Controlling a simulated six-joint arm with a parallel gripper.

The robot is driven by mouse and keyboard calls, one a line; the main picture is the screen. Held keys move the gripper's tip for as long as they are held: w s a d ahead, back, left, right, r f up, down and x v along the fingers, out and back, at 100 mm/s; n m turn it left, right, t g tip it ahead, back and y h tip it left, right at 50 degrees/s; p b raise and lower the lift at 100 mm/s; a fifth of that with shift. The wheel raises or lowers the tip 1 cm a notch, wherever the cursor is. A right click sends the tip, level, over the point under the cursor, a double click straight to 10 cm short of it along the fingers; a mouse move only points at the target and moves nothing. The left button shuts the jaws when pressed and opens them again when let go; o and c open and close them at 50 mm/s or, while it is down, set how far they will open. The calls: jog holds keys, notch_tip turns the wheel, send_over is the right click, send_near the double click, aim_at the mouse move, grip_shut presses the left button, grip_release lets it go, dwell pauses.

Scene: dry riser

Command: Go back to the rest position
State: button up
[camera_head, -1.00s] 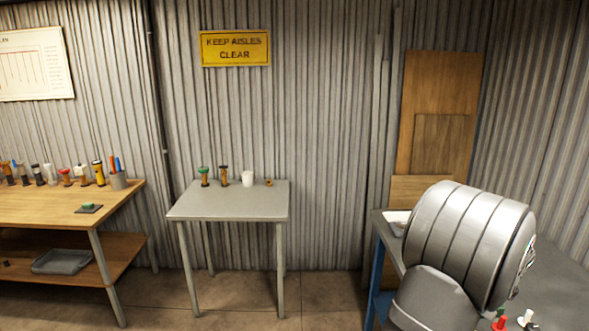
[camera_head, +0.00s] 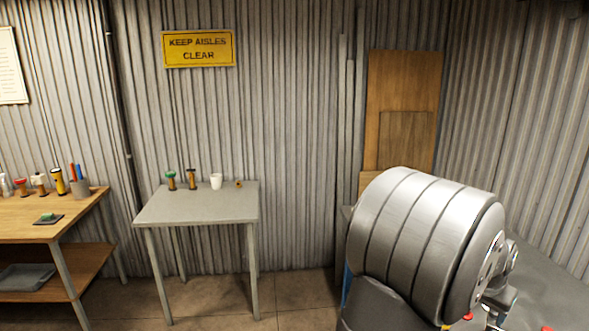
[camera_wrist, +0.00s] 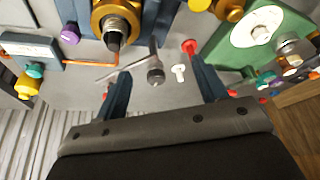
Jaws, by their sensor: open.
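My gripper (camera_wrist: 157,66) shows in the wrist view with its two dark fingers spread wide and nothing clamped between them. Beyond the fingers is a grey surface with fittings on it. A dark metal knob with a rod (camera_wrist: 155,72) and a small white T-shaped piece (camera_wrist: 179,73) show in the gap between the fingers. I cannot tell how far they are from the fingertips. In the head view my silver arm fills the lower right and the gripper is hidden.
The wrist view shows a brass fitting (camera_wrist: 118,20) and a green block with a white dial (camera_wrist: 262,28).

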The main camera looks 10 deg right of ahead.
jog(key=s+d+r+m+g, duration=0.1)
jog(key=s+r+m+g, duration=0.1)
jog(key=s+m, duration=0.4)
jog(key=s+d+r+m+g, duration=0.1)
jog(key=s+r+m+g, duration=0.1)
jog(key=s+m, duration=0.5)
jog(key=shift+s+g, duration=0.4)
